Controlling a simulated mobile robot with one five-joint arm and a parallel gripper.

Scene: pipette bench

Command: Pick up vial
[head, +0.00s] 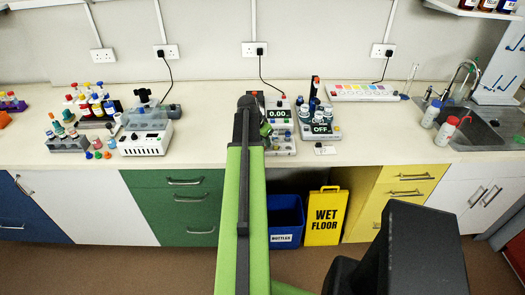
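Several small vials with coloured caps (97,106) stand in a group at the left of the bench. More dark blue vials (314,104) stand on a grey device (320,128) right of my arm. I cannot tell which one is the vial of the task. My green arm reaches forward over the bench edge and ends in a dark joint in front of a scale-like device (281,118) reading 0.00. My gripper's fingers do not show; they are hidden behind or beyond the arm, so I cannot see whether they hold anything.
A white instrument (145,140) and loose coloured caps (97,155) lie left. A colour-strip tray (362,92), white bottles (446,130) and a sink (480,130) are right. A blue bin (285,215) and yellow floor sign (325,215) stand below. Bare bench (205,140) shows left of my arm.

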